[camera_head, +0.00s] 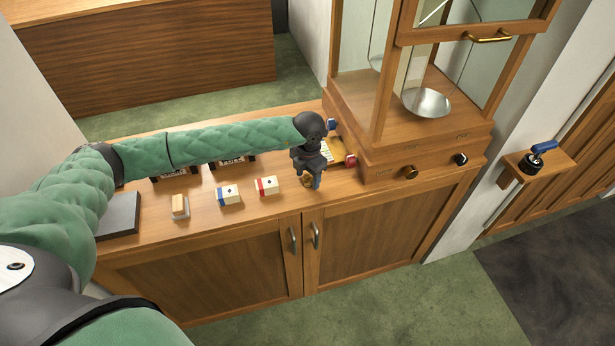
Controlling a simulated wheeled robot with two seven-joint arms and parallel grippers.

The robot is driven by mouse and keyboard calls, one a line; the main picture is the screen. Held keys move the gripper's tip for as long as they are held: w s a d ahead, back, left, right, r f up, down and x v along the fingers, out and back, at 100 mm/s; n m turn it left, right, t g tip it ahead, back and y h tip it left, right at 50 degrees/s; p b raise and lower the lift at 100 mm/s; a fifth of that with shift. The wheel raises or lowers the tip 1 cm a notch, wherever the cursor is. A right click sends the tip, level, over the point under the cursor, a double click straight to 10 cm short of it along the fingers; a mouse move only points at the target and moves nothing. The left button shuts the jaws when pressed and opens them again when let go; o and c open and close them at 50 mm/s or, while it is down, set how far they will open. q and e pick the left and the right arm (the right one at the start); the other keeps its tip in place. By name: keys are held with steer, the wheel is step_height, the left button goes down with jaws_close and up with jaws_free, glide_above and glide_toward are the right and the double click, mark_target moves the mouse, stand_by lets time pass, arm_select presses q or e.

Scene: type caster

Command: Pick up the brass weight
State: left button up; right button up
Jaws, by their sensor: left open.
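My left arm reaches in from the left across the wooden counter. My left gripper (310,175) points down near the counter's front edge, just left of the balance case, and is open. A small brass-coloured piece (305,182), seemingly the brass weight, shows at its fingertips, close to the counter top. The fingers cover most of it, so I cannot tell whether they touch it. A bit of blue shows beside it. My right gripper is not in view.
A glass-and-wood balance case (410,150) with a metal pan (427,102) stands right of the gripper. A red-banded block (266,186), a blue-banded block (228,195), a tan block (180,205) and a dark slab (118,216) sit left along the counter (205,225).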

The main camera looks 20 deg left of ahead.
arm_select(q)
steer(key=shift+f, duration=0.2)
steer(key=c, duration=1.1)
steer(key=shift+r, duration=0.1)
